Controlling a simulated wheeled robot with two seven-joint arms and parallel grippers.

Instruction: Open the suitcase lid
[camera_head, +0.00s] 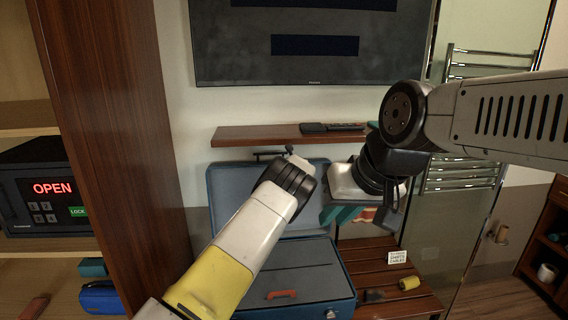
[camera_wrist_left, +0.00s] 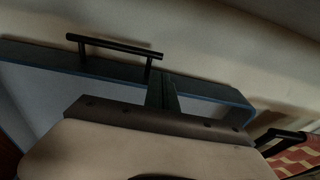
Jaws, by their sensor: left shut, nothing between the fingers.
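The blue suitcase lid (camera_head: 228,198) stands raised, near upright, behind the suitcase's blue lower half (camera_head: 335,299). It hides part of the wall. A black bar handle sits on the lid's top edge and shows in the left wrist view (camera_wrist_left: 115,46). My left gripper (camera_wrist_left: 162,94) is shut and empty, its dark fingers over the lid's rim beside that handle. I cannot tell whether they touch the lid. In the head view its wrist hides the fingers. My right gripper (camera_head: 389,214) hangs right of the lid; its finger gap is unclear.
A wooden shelf (camera_head: 240,137) with a dark remote-like object (camera_head: 332,127) is above the lid, under a television (camera_head: 310,65). A slatted wooden bench (camera_head: 405,285) holds a small sign (camera_head: 397,257). A wooden panel (camera_head: 120,150) and safe (camera_head: 45,190) stand left.

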